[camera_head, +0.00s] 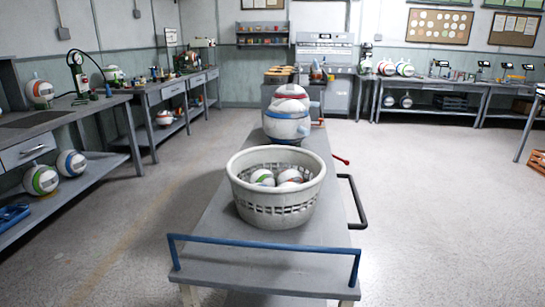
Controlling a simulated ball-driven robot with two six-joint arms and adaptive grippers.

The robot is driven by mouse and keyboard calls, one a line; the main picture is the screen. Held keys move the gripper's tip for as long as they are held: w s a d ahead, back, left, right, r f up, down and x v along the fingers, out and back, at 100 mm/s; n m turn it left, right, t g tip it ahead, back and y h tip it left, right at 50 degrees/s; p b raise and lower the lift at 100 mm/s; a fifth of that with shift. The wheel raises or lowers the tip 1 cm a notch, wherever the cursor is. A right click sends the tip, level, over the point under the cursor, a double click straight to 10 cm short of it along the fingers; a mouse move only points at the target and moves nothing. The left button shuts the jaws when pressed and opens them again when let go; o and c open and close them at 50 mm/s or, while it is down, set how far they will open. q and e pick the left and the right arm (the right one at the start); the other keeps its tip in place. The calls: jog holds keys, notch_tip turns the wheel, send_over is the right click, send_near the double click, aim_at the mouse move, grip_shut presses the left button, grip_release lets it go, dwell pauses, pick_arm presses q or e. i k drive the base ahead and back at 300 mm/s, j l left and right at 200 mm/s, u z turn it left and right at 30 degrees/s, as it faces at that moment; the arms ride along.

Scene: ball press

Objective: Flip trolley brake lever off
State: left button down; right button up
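The grey trolley (215,245) stands in the middle of the room, with a blue push rail (262,245) across its near end. A small lever with a red tip (341,160) sticks out from the trolley's right side, toward the far end. It looks like the brake lever, and its tip points up and to the left. Its pivot is too small to make out. A black bent bar (358,202) also juts out on the right side, nearer to me. Neither of my grippers shows.
A white basket (275,215) holding several balls (289,178) stands on the trolley. A white rounded thing with red and blue bands (287,118) stands behind it. Benches line the left and back walls. The floor (440,210) right of the trolley is clear; an orange crate (537,161) is far right.

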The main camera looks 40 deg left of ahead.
aim_at(346, 162)
jog(key=i+l+u, duration=0.3)
jog(key=l+u, duration=0.3)
jog(key=i+l+u, duration=0.15)
jog(key=u, duration=0.15)
jog(key=l+u, duration=0.3)
jog(key=l, duration=0.15)
jog(key=i+l+u, duration=0.15)
jog(key=i+l, duration=0.25)
jog(key=i+l+u, duration=0.1)
jog(key=i+l, duration=0.4)
jog(key=i+l+u, duration=0.15)
jog(key=i+l, duration=0.35)
jog(key=i+l+u, duration=0.1)
jog(key=i+l, duration=0.35)
jog(key=i+l+u, duration=0.15)
jog(key=i+l, duration=0.2)
jog(key=l, duration=0.35)
